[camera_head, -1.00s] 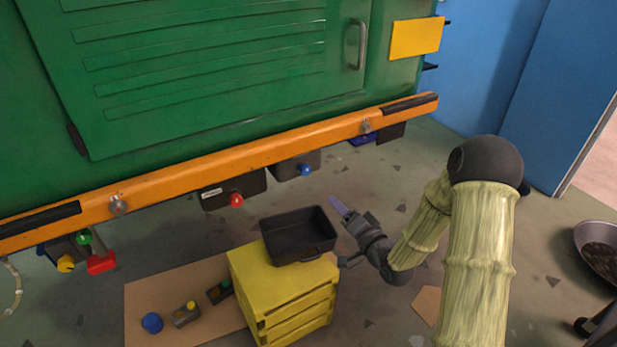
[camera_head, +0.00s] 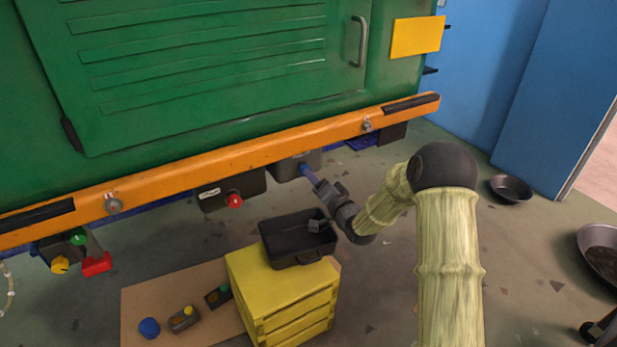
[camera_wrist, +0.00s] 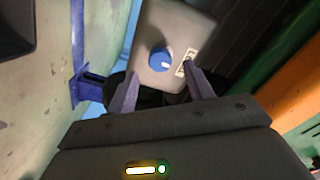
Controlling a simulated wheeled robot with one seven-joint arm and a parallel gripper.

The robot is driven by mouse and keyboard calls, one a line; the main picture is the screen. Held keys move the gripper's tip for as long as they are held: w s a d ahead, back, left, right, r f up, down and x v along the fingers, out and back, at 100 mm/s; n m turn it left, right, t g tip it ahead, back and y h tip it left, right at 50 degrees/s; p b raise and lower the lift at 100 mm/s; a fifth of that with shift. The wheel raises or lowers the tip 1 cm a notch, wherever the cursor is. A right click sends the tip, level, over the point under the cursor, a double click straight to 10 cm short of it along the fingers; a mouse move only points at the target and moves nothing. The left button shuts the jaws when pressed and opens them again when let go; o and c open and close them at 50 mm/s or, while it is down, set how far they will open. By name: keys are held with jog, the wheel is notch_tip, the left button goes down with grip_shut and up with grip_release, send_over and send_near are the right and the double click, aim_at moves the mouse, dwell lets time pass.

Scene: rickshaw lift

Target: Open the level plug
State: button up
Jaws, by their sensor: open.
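A blue round knob (camera_wrist: 160,60) with a small white mark sits on a grey box (camera_wrist: 182,28) under the vehicle. The box carries a small label (camera_wrist: 187,62) that I cannot read, so I cannot confirm it is the level plug. My gripper (camera_wrist: 162,90) is open, its two purple fingers pointing at the box on either side of the knob's line. The knob appears just beyond the fingertips; I cannot tell whether they touch it. In the head view my gripper (camera_head: 307,173) reaches the grey box (camera_head: 297,160), with the knob mostly hidden there.
A labelled box with a red knob (camera_head: 235,200) hangs to the left. The orange bumper (camera_head: 200,178) runs above. A black tray (camera_head: 280,248) on a yellow drawer unit (camera_head: 285,305) stands below my arm. Pans (camera_head: 511,188) lie on the floor at right.

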jog(key=shift+b+x, duration=0.35)
jog(key=shift+x, duration=1.9)
jog(key=shift+c, duration=0.4)
jog(key=c, duration=0.9)
